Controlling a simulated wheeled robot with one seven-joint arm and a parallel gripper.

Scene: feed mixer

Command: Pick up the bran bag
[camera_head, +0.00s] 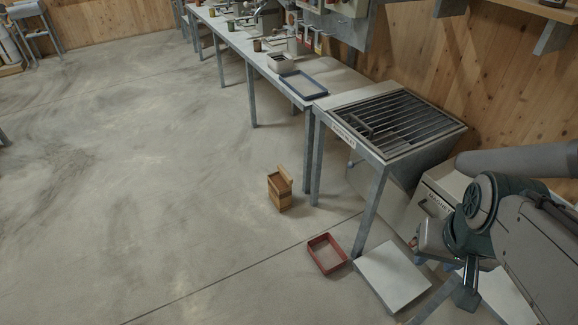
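A small tan-and-brown upright container (279,192) stands on the concrete floor left of the grated hopper's legs. It has a raised flap or board at its top right. I cannot tell whether it is the bran bag; no bag with a readable bran label shows. My arm fills the right side of the picture, with a dark green joint and grey links. I cannot make out my gripper's fingers, and nothing held by them shows.
A grated hopper (452,150) on metal legs adjoins a long bench (240,42) with trays and cups. A red tray (326,254) and a pale flat slab (391,274) lie on the floor. A box (436,200) sits beneath the hopper.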

